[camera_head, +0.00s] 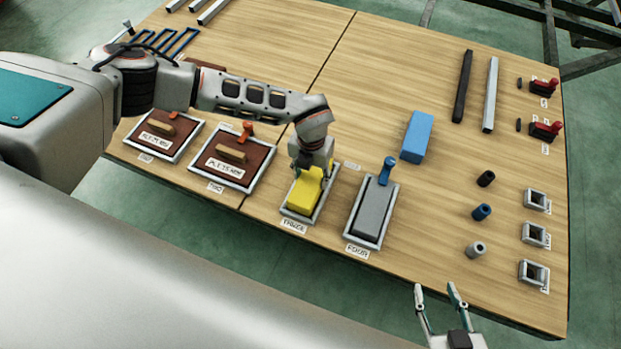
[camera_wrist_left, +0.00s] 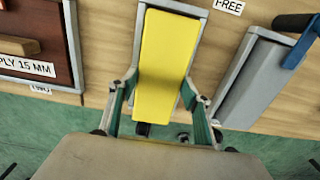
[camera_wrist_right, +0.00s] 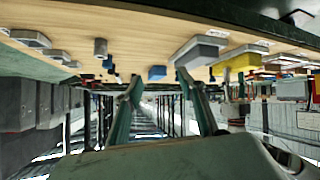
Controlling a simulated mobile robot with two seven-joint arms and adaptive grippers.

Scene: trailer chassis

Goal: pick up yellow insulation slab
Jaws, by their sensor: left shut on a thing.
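The yellow insulation slab (camera_head: 304,193) lies in the grey-framed tray labelled THREE (camera_head: 287,214) near the table's front edge. In the left wrist view the slab (camera_wrist_left: 165,52) runs lengthwise between my fingers. My left gripper (camera_head: 313,172) reaches down over the slab from above, shut on it, with one finger (camera_wrist_left: 160,106) on each side. The slab appears still within the tray frame, and any gap under it cannot be seen. My right gripper (camera_head: 436,289) is open and empty off the table's front edge; its spread fingers also show in the right wrist view (camera_wrist_right: 158,84).
A grey slab with a blue-handled clamp sits in tray FOUR (camera_head: 372,208), close on the right. Two brown plywood panels (camera_head: 233,158) in trays stand to the left. A blue block (camera_head: 416,137), several small cylinders (camera_head: 481,211) and square sockets (camera_head: 535,234) lie farther right.

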